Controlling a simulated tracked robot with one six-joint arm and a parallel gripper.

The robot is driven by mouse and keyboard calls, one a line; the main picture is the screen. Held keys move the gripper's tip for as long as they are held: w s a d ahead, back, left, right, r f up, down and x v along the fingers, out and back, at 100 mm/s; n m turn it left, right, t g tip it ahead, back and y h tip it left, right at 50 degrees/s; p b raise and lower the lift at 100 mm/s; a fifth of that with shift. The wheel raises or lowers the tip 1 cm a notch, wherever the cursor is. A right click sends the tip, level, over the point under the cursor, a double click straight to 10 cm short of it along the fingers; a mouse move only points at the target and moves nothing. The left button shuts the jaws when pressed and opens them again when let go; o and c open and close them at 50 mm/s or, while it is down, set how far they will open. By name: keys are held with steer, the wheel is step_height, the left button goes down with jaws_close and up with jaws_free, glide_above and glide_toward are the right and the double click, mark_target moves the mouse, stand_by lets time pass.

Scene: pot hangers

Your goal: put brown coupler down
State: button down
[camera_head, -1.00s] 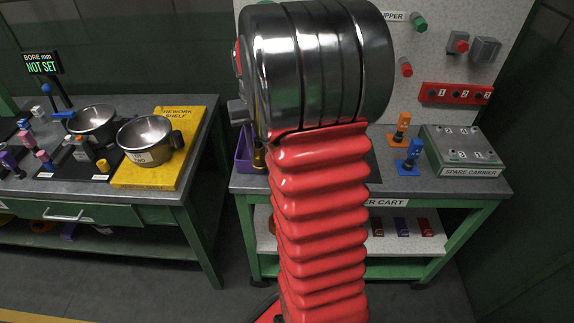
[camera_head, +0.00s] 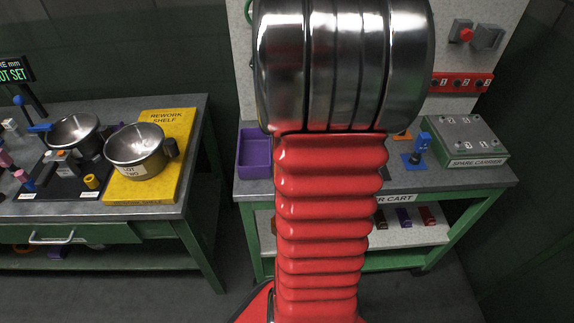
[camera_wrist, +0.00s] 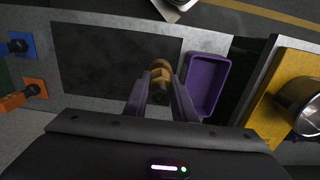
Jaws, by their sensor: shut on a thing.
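The brown coupler (camera_wrist: 160,68) shows in the wrist view as a small brown-gold piece between the two fingers of my gripper (camera_wrist: 160,88). I cannot tell whether the coupler touches the surface. In the head view my own arm hides the gripper and the coupler.
The purple bin (camera_head: 253,152) sits at the cart's left end. A blue piece (camera_head: 418,150) and the spare carrier (camera_head: 466,142) stand at the right. Across a gap, the left bench has a yellow rework shelf (camera_head: 186,133) with a metal pot (camera_head: 137,150).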

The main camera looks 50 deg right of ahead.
step_height(320, 180, down, 6)
steer(key=shift+f, duration=0.15)
stand_by(0.6)
steer(key=shift+w+f, duration=0.1)
steer(key=shift+f, duration=1.75)
steer(key=shift+f, duration=0.1)
steer(key=c, duration=1.5)
jaws_free()
